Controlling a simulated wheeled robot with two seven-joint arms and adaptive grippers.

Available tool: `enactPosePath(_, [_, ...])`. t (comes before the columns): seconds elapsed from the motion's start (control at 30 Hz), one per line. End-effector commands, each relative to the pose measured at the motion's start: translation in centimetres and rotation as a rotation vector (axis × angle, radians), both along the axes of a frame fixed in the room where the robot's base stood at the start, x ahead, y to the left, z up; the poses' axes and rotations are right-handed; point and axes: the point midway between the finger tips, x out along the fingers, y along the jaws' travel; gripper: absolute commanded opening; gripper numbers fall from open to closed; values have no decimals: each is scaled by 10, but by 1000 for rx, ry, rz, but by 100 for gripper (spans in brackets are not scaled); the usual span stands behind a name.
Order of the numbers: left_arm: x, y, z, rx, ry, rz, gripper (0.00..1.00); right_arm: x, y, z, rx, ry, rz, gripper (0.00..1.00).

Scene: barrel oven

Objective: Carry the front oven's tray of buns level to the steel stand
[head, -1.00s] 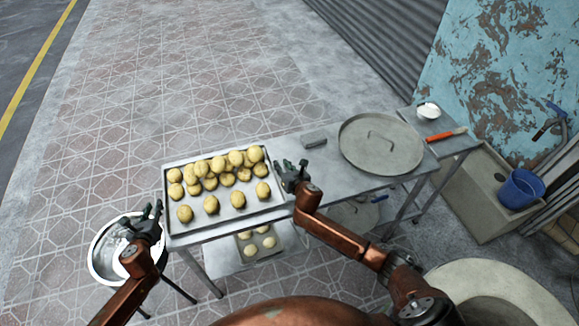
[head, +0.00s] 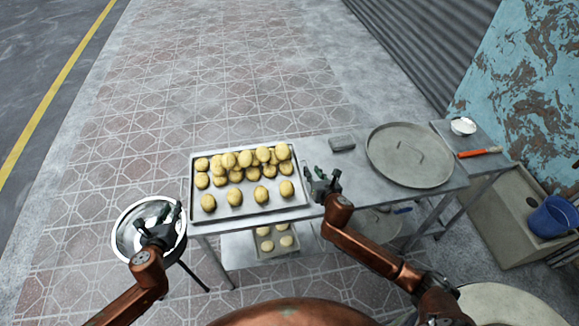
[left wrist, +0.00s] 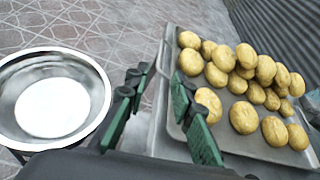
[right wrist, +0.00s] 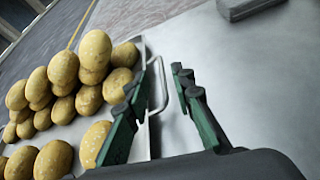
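The tray of golden buns (head: 253,214) lies flat on the left end of a steel table (head: 350,175). Its buns (head: 259,194) are heaped towards the back, with a looser row in front. My left gripper (head: 170,222) is open beside the tray's left end; the left wrist view shows the tray's rim (left wrist: 167,90) between and beyond its spread fingers (left wrist: 160,105). My right gripper (head: 320,178) is open at the tray's right end. In the right wrist view, the tray's wire handle (right wrist: 160,85) shows between its fingers (right wrist: 155,100); contact cannot be told.
A steel bowl (head: 127,236) on a stand is close to my left gripper. A grey block (head: 341,143) and a large round lid (head: 410,155) lie on the table. A small tray of buns (head: 264,245) sits on the lower shelf. Open tiled floor lies behind.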

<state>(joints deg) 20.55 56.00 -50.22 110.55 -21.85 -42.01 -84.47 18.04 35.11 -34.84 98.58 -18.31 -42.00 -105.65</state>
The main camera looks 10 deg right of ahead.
Motion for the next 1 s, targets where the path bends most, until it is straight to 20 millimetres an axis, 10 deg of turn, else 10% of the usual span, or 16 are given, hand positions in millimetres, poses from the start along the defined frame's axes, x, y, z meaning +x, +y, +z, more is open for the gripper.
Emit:
enactPosePath(0.4, [0, 0, 0, 0, 0, 0, 22, -58, -2, 24, -1, 0, 1, 22])
enactPosePath(1.0, [0, 0, 0, 0, 0, 0, 22, -61, -2, 25, 0, 0, 0, 22])
